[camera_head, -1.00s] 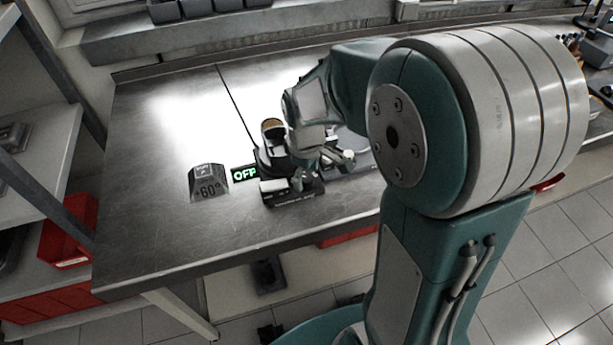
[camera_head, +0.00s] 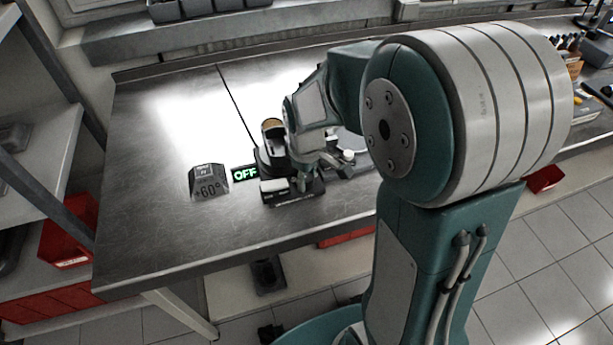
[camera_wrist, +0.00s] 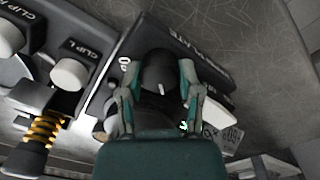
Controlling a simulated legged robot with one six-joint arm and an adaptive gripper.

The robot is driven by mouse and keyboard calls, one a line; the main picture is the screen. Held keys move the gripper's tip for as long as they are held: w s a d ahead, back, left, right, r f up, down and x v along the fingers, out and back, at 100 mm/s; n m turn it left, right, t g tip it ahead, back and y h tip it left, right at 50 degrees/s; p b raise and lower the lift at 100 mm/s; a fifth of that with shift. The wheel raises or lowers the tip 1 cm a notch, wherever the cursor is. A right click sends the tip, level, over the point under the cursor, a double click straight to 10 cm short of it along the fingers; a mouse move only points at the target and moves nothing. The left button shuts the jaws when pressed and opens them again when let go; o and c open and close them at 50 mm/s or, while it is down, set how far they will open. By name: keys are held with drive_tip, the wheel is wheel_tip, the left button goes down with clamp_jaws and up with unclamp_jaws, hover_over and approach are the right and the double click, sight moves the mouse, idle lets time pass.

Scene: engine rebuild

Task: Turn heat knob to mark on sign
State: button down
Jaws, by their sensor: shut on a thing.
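The heat knob (camera_wrist: 160,72) is a dark round knob with a short white pointer line, on a dark device in the wrist view. My gripper (camera_wrist: 158,75) has its two fingers on either side of the knob and is shut on it. In the head view, my gripper (camera_head: 303,180) is at the front of the dark device (camera_head: 273,160), and the knob is hidden there. A dark sign (camera_head: 208,182) reading "+60°" stands on the bench left of the device. A green lit "OFF" display (camera_head: 245,174) is between them.
The metal bench (camera_head: 150,220) is clear at left. Red bins (camera_head: 68,232) sit on the left shelf.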

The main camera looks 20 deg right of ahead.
drive_tip(key=m, duration=0.5)
drive_tip(key=shift+s+f+m, duration=0.1)
drive_tip(key=shift+m, duration=2.2)
drive_tip(key=shift+c, duration=1.3)
unclamp_jaws()
drive_tip(key=shift+a, duration=0.1)
